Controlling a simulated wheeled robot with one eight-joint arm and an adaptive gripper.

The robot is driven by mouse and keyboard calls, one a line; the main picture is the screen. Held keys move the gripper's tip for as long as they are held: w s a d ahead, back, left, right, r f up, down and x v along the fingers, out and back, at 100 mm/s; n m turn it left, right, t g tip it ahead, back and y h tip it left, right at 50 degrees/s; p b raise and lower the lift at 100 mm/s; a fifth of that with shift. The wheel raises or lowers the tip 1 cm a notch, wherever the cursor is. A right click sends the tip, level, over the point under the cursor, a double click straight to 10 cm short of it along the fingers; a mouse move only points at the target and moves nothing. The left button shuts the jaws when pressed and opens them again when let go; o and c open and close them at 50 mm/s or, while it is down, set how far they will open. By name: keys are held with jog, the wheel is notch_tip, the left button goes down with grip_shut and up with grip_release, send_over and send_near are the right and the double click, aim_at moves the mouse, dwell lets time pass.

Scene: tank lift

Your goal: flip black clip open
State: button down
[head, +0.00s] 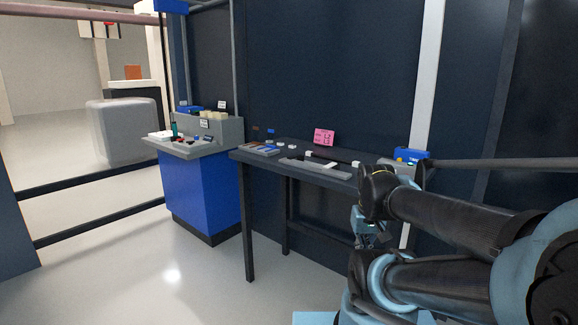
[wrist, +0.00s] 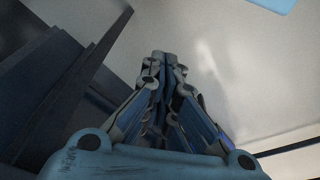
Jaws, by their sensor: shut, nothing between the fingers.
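I cannot make out the black clip for certain in either view. A dark bar (head: 335,156) lies at the back of the dark table (head: 290,163), too small to identify. My gripper (head: 370,238) hangs low beside the right end of the table, partly hidden by my arm. In the wrist view my gripper (wrist: 163,57) has its fingertips together, with nothing between them. It points at pale floor, with dark panels on the left.
A pink sign (head: 324,137) and small items stand on the table. A blue-topped box (head: 411,154) is at its right end. A blue console (head: 207,185) stands left of the table. Dark rails (head: 110,180) run at the left. The front floor is clear.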

jog(key=w+a+r+n+t+h, duration=0.1)
jog(key=w+a+r+n+h, duration=0.1)
jog(key=w+r+n, duration=0.6)
jog(key=w+a+r+n+h, duration=0.25)
jog(key=w+r+n, duration=0.3)
jog(key=w, duration=0.45)
jog(key=w+a+r+n+t, duration=0.1)
jog(key=w+a+n, duration=0.4)
jog(key=a, duration=0.3)
jog(key=w+a+r+n+t+h, duration=0.1)
jog(key=w+a+n, duration=0.3)
jog(key=a, duration=0.4)
jog(key=w+a+r+n+t, duration=0.2)
jog(key=w+a+n, duration=0.3)
jog(key=a, duration=0.3)
jog(key=shift+w+r+n+t+h, duration=0.4)
jog(key=shift+w+r, duration=0.3)
jog(key=shift+w, duration=0.1)
jog(key=shift+d, duration=0.1)
